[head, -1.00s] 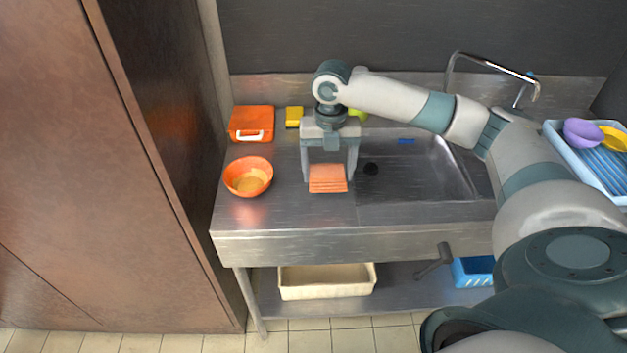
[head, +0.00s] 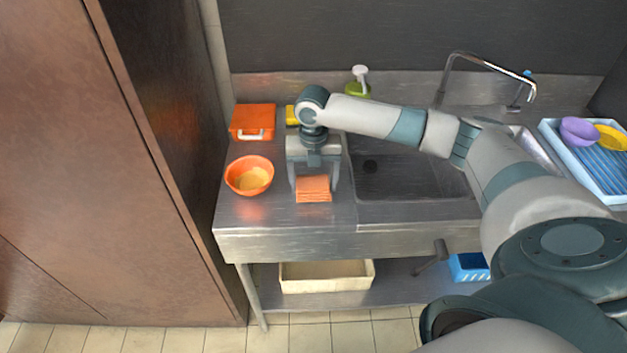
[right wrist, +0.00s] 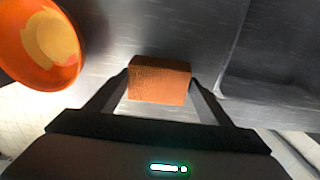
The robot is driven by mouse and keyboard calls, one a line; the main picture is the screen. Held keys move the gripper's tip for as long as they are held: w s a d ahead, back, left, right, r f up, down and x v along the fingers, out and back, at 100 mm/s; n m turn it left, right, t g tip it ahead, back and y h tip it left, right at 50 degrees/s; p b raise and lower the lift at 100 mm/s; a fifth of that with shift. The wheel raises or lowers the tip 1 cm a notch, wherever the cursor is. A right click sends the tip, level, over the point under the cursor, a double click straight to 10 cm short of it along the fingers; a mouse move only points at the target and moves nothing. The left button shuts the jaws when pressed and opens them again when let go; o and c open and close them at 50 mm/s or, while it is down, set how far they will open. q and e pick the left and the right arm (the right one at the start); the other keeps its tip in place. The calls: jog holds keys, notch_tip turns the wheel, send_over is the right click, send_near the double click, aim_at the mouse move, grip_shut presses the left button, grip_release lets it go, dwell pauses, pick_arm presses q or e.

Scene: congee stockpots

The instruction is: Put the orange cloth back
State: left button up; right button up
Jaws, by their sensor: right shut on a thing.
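The orange cloth (head: 313,189) is a folded, layered block at the front of the steel counter, left of the sink. My right gripper (head: 314,184) is shut on it, with one finger on each side. In the right wrist view the cloth (right wrist: 160,80) sits between the two fingertips (right wrist: 160,84). I cannot tell whether the cloth touches the counter or hangs just above it. My left gripper is not in view.
An orange bowl (head: 249,176) with yellowish contents stands just left of the gripper. An orange box (head: 253,121), a yellow sponge (head: 291,115) and a green soap bottle (head: 358,89) stand behind. The sink basin (head: 420,180) lies right. A blue rack (head: 590,160) holds bowls.

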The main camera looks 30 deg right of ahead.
aim_at(313, 181)
jog(key=shift+f, duration=0.4)
jog(key=o, duration=0.9)
jog(key=shift+r, duration=0.1)
notch_tip(313, 181, up, 11)
jog(key=b, duration=0.4)
jog(key=shift+r, duration=0.45)
